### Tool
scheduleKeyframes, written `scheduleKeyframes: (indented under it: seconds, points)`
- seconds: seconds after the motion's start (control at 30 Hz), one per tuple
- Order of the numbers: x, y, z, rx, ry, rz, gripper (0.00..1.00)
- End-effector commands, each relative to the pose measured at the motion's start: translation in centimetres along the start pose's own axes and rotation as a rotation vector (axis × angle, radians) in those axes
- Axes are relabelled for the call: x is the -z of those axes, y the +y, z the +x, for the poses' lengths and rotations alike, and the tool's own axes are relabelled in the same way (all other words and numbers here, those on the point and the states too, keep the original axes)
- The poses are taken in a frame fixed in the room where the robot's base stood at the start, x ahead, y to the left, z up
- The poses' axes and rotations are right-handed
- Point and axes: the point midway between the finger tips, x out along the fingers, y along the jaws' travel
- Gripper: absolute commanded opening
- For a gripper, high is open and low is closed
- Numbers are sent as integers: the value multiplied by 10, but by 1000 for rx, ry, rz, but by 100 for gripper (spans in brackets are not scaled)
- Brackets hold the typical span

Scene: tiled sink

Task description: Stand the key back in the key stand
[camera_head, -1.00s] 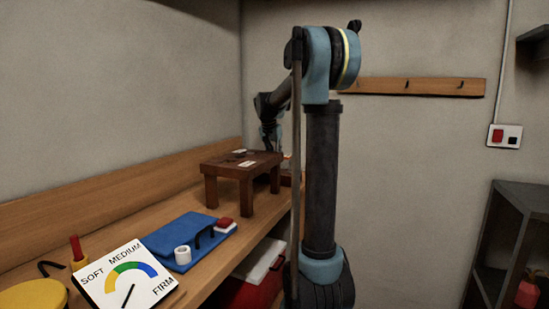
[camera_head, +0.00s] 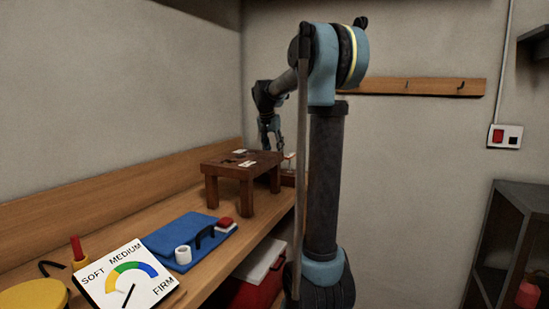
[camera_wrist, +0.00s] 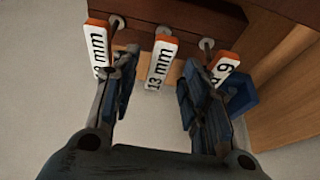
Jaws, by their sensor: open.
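The key stand is probably the small brown wooden bench (camera_head: 245,171) on the counter, with white tags on its top. In the wrist view its dark wood (camera_wrist: 150,10) fills the top edge. Orange-ended white tags show there: a "13 mm" tag (camera_wrist: 160,62) in the middle, one partly hidden at left (camera_wrist: 97,45) and one at right (camera_wrist: 224,66).
A blue mat (camera_head: 180,236) with a white cup and a red-topped block lies nearer on the counter. A firmness gauge sign (camera_head: 128,283) stands in front. A blue container (camera_wrist: 241,98) shows at right in the wrist view. The back wall has a hook rail (camera_head: 425,87).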

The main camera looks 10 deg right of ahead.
Motion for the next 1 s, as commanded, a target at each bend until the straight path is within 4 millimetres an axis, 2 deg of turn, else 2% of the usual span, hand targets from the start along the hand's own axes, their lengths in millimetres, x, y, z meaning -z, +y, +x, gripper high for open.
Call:
scheduleKeyframes:
  seconds: [0.2, 0.4, 0.6, 1.0]
  points:
    - [0, 0, -41, 0, 0, 0, 42]
    - [0, 0, -64, 0, 0, -1, 42]
    - [0, 0, -70, -1, 0, 0, 42]
    - [0, 0, -70, -1, 0, 1, 42]
